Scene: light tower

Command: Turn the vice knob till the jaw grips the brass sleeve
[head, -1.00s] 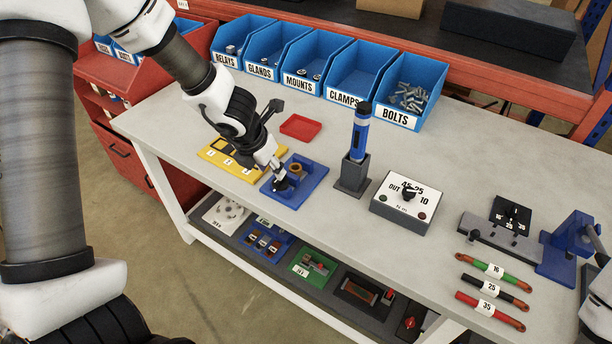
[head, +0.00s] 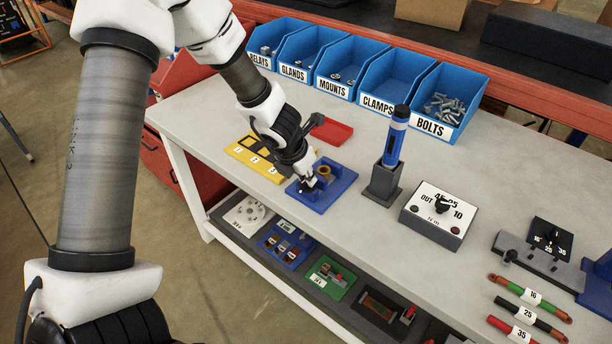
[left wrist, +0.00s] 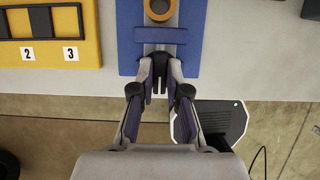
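The blue vice (head: 328,190) sits near the front edge of the table, and its base shows at the top of the left wrist view (left wrist: 127,45). The brass sleeve (head: 325,172) stands upright in it; its ring (left wrist: 159,8) is cut by the top edge of the left wrist view, behind the blue jaw (left wrist: 160,36). My left gripper (head: 307,185) is at the vice's front end. In the left wrist view its fingers (left wrist: 159,78) are drawn together around the dark vice knob (left wrist: 159,62), which they mostly hide. My right gripper is not in view.
A yellow tray (head: 236,151) lies left of the vice and a red tray (head: 334,131) behind it. A blue tool in a dark stand (head: 383,185) and a dial box (head: 432,232) stand to the right. Labelled blue bins (head: 440,105) line the back.

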